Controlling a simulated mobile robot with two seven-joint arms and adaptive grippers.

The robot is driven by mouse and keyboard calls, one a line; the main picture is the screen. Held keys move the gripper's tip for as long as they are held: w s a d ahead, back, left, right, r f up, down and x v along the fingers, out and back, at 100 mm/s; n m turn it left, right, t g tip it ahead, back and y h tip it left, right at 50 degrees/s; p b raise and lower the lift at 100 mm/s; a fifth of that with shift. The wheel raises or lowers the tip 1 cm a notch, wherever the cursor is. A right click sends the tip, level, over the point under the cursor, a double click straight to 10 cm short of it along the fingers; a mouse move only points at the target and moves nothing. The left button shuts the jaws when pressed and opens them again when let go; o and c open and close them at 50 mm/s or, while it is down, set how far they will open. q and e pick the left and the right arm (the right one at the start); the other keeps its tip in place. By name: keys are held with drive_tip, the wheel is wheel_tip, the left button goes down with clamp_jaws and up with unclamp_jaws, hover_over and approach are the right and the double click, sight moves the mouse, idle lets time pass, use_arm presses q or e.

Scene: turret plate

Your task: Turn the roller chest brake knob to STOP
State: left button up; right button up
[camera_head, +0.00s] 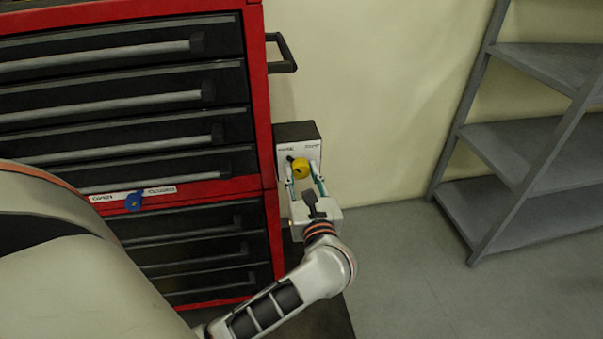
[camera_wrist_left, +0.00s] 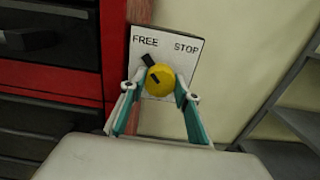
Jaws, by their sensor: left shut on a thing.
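The brake knob is a yellow round knob (camera_head: 301,167) with a dark pointer, on a small box (camera_head: 297,133) at the right side of the red and black roller chest (camera_head: 257,90). In the left wrist view the knob (camera_wrist_left: 160,80) sits on a white plate (camera_wrist_left: 180,55) marked FREE at left and STOP at right. Its dark pointer tilts up and left, toward FREE. My left gripper (camera_head: 305,180) is shut on the knob, with one finger on each side; the fingers also show in the left wrist view (camera_wrist_left: 158,98). My right gripper is not in view.
A blue knob (camera_head: 133,202) sits on a labelled strip on the chest front. A black handle (camera_head: 284,54) sticks out from the chest's upper right side. A grey shelf rack (camera_head: 500,160) stands at right. Bare wall and floor lie between the chest and the rack.

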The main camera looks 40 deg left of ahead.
use_arm(q)
drive_tip(key=shift+r+m+p, duration=0.3)
drive_tip(key=shift+m+p, duration=0.3)
drive_tip(key=shift+m, duration=0.1)
drive_tip(key=shift+m+p, duration=0.65)
drive_tip(key=shift+m, duration=0.15)
drive_tip(key=m+p, duration=0.2)
drive_tip(key=shift+r+m, duration=0.1)
drive_tip(key=shift+m, duration=0.3)
drive_tip(key=shift+m+p, duration=1.3)
drive_tip(key=shift+m, duration=0.1)
drive_tip(key=m+p, duration=0.2)
drive_tip(key=shift+m, duration=0.3)
drive_tip(key=shift+m+p, duration=0.9)
drive_tip(key=shift+p, duration=0.25)
drive_tip(key=shift+f+m+p, duration=0.2)
drive_tip(key=shift+m+p, duration=0.85)
drive_tip(key=shift+m, duration=0.15)
drive_tip(key=shift+f+m+p, duration=0.1)
drive_tip(key=shift+m+p, duration=0.4)
drive_tip(key=shift+m, duration=0.1)
drive_tip(key=shift+f+m+p, duration=0.15)
drive_tip(key=shift+m+p, duration=0.3)
drive_tip(key=shift+m, duration=0.15)
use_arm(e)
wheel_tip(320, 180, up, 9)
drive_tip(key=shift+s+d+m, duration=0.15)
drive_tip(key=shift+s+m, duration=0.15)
